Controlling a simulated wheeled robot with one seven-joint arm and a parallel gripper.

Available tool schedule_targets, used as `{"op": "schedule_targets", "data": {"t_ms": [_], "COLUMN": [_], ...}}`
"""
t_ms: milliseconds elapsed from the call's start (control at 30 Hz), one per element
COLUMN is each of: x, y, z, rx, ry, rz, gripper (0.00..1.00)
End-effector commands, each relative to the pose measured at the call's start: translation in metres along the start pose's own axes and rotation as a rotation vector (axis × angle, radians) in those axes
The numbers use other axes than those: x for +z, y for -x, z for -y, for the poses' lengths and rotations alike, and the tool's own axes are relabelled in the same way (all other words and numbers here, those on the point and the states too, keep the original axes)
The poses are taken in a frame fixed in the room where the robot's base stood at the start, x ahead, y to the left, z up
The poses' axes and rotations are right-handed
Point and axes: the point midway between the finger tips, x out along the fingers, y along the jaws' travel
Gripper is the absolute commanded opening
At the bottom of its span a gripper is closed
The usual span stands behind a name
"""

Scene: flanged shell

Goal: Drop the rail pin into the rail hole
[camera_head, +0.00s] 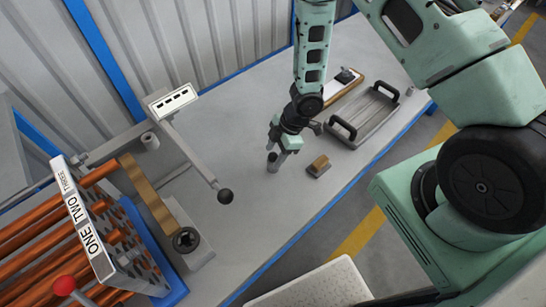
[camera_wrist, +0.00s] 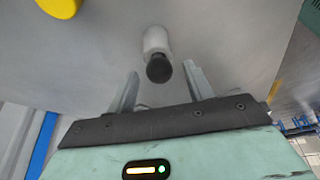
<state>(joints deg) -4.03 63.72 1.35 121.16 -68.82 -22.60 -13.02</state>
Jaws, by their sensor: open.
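A grey pin with a black knob, which looks like the rail pin (camera_wrist: 155,42), stands in front of my open gripper (camera_wrist: 160,82) in the wrist view. Its knob lies between the lines of the two fingers, just past the tips. Nothing is visibly held. In the head view my gripper (camera_head: 281,149) points down at the pin (camera_head: 272,164) on the grey table. I cannot tell which opening is the rail hole.
A small brown-topped block (camera_head: 319,166) sits right of my gripper. A grey tray with handles (camera_head: 365,115) is further right. A rack of copper tubes (camera_head: 110,235) stands at the lower left.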

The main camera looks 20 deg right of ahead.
Motion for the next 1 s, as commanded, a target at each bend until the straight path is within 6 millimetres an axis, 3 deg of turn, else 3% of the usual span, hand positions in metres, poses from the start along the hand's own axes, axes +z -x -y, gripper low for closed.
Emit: {"op": "schedule_targets", "data": {"t_ms": [267,433,467,767,1000], "x": [0.0,0.0,0.0,-0.001,-0.013], "y": [-0.004,-0.004,-0.004,-0.002,0.028], "z": [0.0,0.0,0.0,-0.001,-0.002], "rx": [0.001,0.001,0.001,0.002,0.005], "ry": [0.0,0.0,0.0,0.0,0.001], "rz": [0.0,0.0,0.0,-0.001,-0.003], "gripper": [0.52,0.07,0.03,0.03,0.03]}}
